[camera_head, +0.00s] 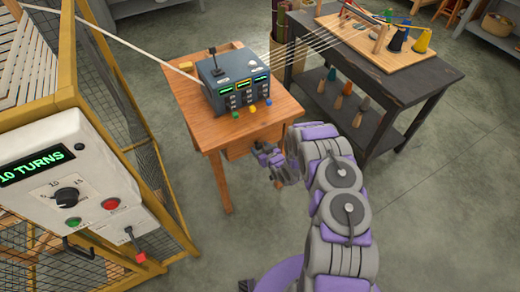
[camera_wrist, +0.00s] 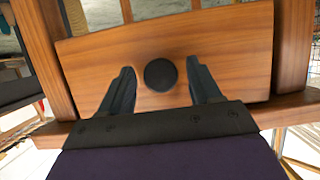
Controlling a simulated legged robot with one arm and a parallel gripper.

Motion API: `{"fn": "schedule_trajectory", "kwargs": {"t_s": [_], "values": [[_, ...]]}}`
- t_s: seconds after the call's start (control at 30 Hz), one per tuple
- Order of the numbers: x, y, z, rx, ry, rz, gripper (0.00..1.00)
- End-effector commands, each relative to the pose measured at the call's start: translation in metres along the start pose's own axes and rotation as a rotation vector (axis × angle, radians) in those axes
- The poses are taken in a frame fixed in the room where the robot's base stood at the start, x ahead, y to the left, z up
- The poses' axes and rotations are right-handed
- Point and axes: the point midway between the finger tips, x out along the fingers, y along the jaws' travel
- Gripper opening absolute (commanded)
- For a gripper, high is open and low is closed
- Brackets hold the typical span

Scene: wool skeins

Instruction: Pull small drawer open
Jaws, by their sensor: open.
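The small drawer (camera_wrist: 231,48) fills the middle of the wrist view, a wooden front set in the table's frame. A round dark knob (camera_wrist: 161,75) sits at its centre. My gripper (camera_wrist: 160,84) is open, with one dark finger on each side of the knob and a gap showing on both sides. In the head view my gripper (camera_head: 267,158) is at the front of the small wooden table (camera_head: 205,131), below its top. I cannot tell how far the drawer stands out.
A grey control box (camera_head: 233,82) with displays stands on the table. A yellow-framed machine with a white panel (camera_head: 70,185) is at the left. A dark workbench (camera_head: 385,95) with spools of yarn is at the right. Concrete floor (camera_head: 440,220) is clear at the lower right.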

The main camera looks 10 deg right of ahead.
Motion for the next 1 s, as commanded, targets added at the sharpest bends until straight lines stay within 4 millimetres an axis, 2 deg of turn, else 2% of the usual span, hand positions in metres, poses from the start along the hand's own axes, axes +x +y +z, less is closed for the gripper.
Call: {"fn": "schedule_trajectory", "kwargs": {"t_s": [0.13, 0.43, 1.0], "values": [[0.0067, -0.0005, 0.0001, 0.0, 0.0, 0.0, 0.63], [0.0079, -0.0002, -0.0005, 0.0, 0.0, 0.0, 0.63], [0.0078, 0.0001, -0.0006, 0.0, 0.001, 0.001, 0.08]]}}
